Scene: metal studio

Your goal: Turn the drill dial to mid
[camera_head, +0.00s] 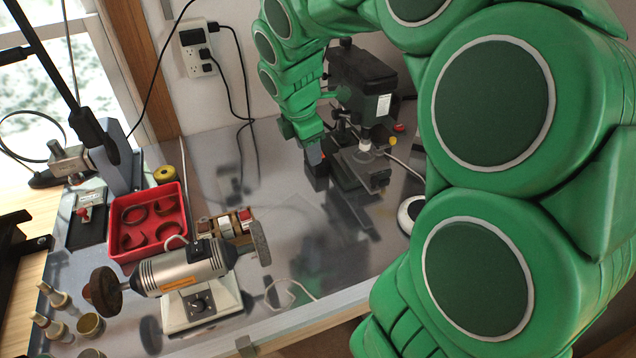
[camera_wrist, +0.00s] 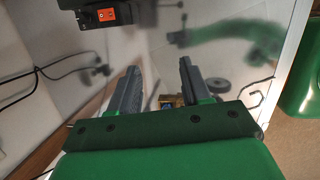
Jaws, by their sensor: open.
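The black drill press (camera_head: 362,85) stands at the back of the metal bench in the head view. In the wrist view, a dark part with an orange panel (camera_wrist: 108,15) shows at the top, left of centre, seemingly the drill's; I cannot tell if a small dark mark on it is the dial. My gripper (camera_head: 316,165) points down just left of the drill's base in the head view. In the wrist view my gripper (camera_wrist: 160,72) has its two fingers apart with nothing between them. The orange panel lies beyond the fingertips, untouched. No dial can be read in the head view.
A polishing motor (camera_head: 190,272) with its own dark knob stands at the front left. A red tray (camera_head: 120,248), a yellow roll (camera_head: 165,174) and several small pots are around it. Cables hang from a wall outlet (camera_head: 196,50). The middle of the bench is fairly clear.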

